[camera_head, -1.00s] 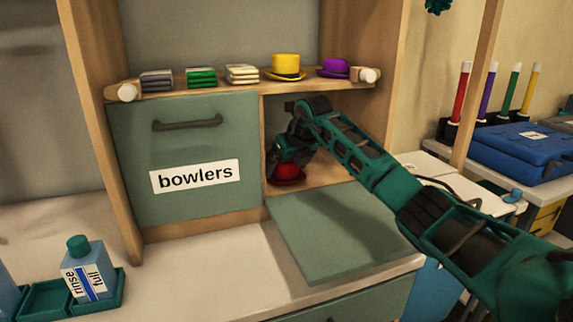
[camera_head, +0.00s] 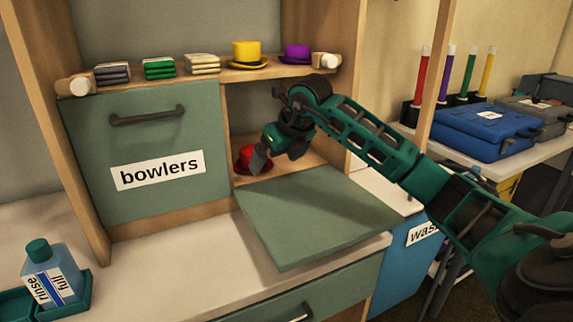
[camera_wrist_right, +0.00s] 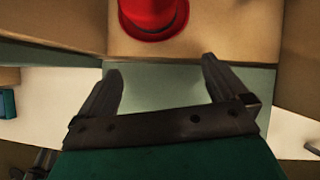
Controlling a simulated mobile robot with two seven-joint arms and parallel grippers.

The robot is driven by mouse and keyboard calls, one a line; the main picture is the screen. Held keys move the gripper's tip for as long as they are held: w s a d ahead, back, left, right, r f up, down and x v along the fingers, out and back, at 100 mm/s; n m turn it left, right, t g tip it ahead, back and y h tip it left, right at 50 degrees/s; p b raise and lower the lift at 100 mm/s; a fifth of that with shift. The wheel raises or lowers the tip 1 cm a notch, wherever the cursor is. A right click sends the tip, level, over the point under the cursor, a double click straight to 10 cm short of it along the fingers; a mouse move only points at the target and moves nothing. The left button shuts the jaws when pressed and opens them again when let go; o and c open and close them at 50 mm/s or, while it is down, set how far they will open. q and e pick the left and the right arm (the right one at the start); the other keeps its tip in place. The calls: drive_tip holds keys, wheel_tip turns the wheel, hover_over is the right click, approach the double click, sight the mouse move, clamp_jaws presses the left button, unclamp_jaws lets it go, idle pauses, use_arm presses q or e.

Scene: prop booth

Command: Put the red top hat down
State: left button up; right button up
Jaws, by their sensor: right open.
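The red top hat (camera_head: 246,160) stands on the wooden floor of the open right compartment (camera_head: 299,168). In the head view my right gripper partly covers it. The red hat also shows at the top of the right wrist view (camera_wrist_right: 152,18), cut by the frame edge, with its brim on the wooden floor. My right gripper (camera_head: 268,160) is open and empty, in front of the hat and apart from it. Its two fingers (camera_wrist_right: 162,84) show over the green lowered door (camera_head: 315,213). My left gripper is not in view.
A shut door labelled "bowlers" (camera_head: 150,140) is left of the compartment. The shelf above holds folded cloths (camera_head: 159,68), a yellow top hat (camera_head: 247,53) and a purple bowler (camera_head: 297,53). A rinse bottle (camera_head: 50,272) stands at the lower left. The white counter is mostly clear.

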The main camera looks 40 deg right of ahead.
drive_tip(key=shift+s+a, duration=0.1)
drive_tip(key=shift+s, duration=1.8)
drive_tip(key=shift+a, duration=0.1)
